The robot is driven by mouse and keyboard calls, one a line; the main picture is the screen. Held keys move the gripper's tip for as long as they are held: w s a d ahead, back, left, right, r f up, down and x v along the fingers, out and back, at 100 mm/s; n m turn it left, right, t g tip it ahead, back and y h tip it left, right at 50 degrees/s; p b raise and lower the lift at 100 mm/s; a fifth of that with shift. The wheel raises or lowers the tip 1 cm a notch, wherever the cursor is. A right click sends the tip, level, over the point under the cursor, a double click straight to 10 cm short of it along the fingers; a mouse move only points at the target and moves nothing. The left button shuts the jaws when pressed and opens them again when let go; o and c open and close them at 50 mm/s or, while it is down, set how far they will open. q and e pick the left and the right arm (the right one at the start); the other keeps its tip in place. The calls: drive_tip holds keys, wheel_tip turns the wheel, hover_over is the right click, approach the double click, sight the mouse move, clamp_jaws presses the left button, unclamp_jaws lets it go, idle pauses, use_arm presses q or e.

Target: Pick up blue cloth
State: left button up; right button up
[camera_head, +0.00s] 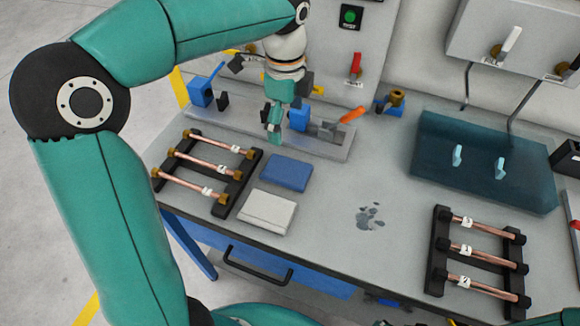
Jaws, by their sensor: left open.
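The blue cloth (285,173) lies flat and folded on the grey workbench, just behind a folded white cloth. My left arm comes in from the left and reaches over the bench. My left gripper (274,132) points down above and behind the blue cloth, near the fixture plate, apart from the cloth. It is open, with nothing seen in it. The whole top of the blue cloth is visible. My right gripper is not in view.
The white cloth (267,211) lies at the front edge. A black rack with copper tubes (211,160) stands left, another (474,253) right. The fixture plate (330,147) has blue blocks and an orange-handled clamp (352,115). The bench middle is mostly free.

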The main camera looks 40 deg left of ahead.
use_arm(q)
hover_over(283, 168)
drive_tip(key=f, duration=0.8)
drive_tip(key=shift+w+a, duration=0.1)
drive_tip(key=shift+w, duration=0.25)
drive_tip(key=f, duration=0.3)
drive_tip(key=s+f, duration=0.1)
drive_tip(key=f, duration=0.1)
drive_tip(key=shift+w+f, duration=0.15)
drive_tip(key=shift+f, duration=0.3)
drive_tip(key=c, duration=1.1)
drive_tip(key=shift+r, duration=0.15)
wheel_tip(283, 168, up, 20)
drive_tip(key=p, duration=0.1)
